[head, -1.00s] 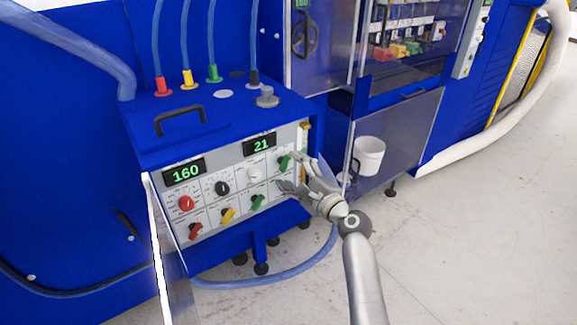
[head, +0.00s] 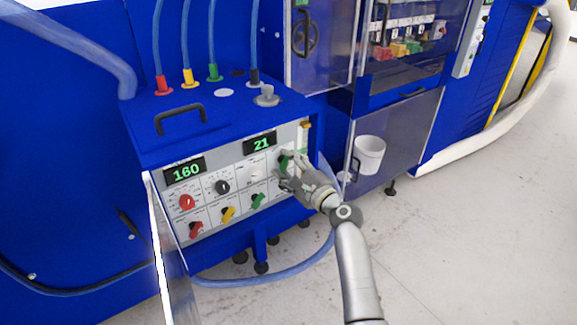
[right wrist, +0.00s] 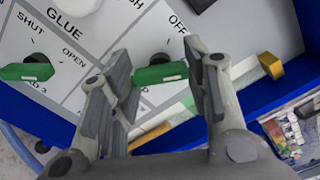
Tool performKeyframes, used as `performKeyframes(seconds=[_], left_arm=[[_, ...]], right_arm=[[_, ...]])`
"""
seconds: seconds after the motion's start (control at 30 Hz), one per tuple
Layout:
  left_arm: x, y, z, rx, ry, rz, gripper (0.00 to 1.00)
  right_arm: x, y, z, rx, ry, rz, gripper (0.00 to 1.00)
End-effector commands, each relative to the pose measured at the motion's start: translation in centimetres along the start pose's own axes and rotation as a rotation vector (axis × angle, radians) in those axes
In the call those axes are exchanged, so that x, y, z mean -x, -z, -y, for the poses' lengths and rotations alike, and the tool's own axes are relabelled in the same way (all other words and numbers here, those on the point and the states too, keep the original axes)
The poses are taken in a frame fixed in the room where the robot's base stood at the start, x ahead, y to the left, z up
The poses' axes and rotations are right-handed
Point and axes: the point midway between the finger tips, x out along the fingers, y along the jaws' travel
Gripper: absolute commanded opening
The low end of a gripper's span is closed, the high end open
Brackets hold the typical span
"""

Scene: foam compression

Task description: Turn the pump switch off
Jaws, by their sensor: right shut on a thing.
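The pump switch, a green handle (head: 284,160), sits at the upper right of the control panel, below the display reading 21. In the right wrist view the green handle (right wrist: 160,74) lies between my fingers, below the printed word OFF. Its label and pivot are partly hidden by the fingers. My right gripper (head: 282,172) is at the panel and shut on this green handle; it also shows in the right wrist view (right wrist: 157,80). My left gripper is not in view.
A white knob (head: 253,175) and a lower green handle (head: 257,200) are close to the left. Red (head: 187,202), black (head: 222,187) and yellow (head: 228,214) controls sit further left. A yellow-tipped bar (right wrist: 270,65) edges the panel. A white bucket (head: 369,155) stands right.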

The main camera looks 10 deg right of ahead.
Motion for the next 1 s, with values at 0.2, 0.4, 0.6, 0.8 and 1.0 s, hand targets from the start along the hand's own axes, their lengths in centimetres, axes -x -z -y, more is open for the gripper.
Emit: performKeyframes(seconds=[0.2,0.4,0.6,0.8,1.0], left_arm=[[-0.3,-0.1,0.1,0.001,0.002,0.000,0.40],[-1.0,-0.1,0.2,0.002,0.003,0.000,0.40],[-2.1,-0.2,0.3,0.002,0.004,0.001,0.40],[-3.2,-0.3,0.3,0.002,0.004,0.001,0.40],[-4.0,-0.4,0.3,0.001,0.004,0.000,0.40]], right_arm=[[0.0,0.1,-0.2,0.028,-0.002,0.000,0.20],[0.0,0.2,-0.3,0.122,-0.002,0.000,0.21],[0.1,0.3,-0.4,0.284,-0.002,0.000,0.21],[0.1,0.3,-0.4,0.474,-0.002,0.000,0.21],[0.1,0.3,-0.4,0.662,-0.003,0.000,0.21]])
